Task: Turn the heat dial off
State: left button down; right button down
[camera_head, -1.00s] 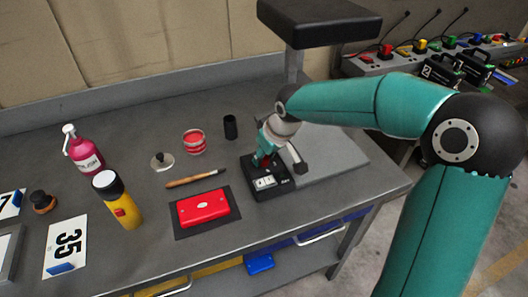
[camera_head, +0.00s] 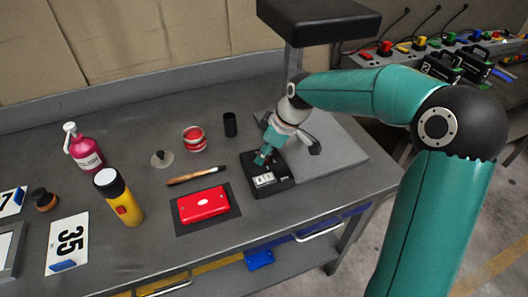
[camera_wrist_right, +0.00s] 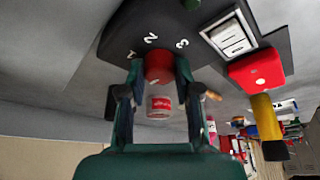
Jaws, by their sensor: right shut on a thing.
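The heat dial (camera_wrist_right: 158,67) is a red knob on a black control box (camera_wrist_right: 88,72), with white numerals 2 and 3 beside it in the right wrist view. The box also shows in the head view (camera_head: 285,186), at the front of the bench, with a white switch panel (camera_head: 263,180). My right gripper (camera_wrist_right: 157,78) is shut on the dial, one finger on each side. In the head view the right gripper (camera_head: 264,157) comes down tilted on the box and hides the dial. My left gripper is not in view.
A red case (camera_head: 203,204) on a dark mat lies left of the box. A brush (camera_head: 194,176), a black cup (camera_head: 230,125) and a red tin (camera_head: 193,139) stand or lie nearby. A grey post with a black head (camera_head: 318,20) rises behind the box.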

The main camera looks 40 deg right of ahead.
jog(key=c, duration=0.8)
grip_release()
jog(key=v, duration=1.2)
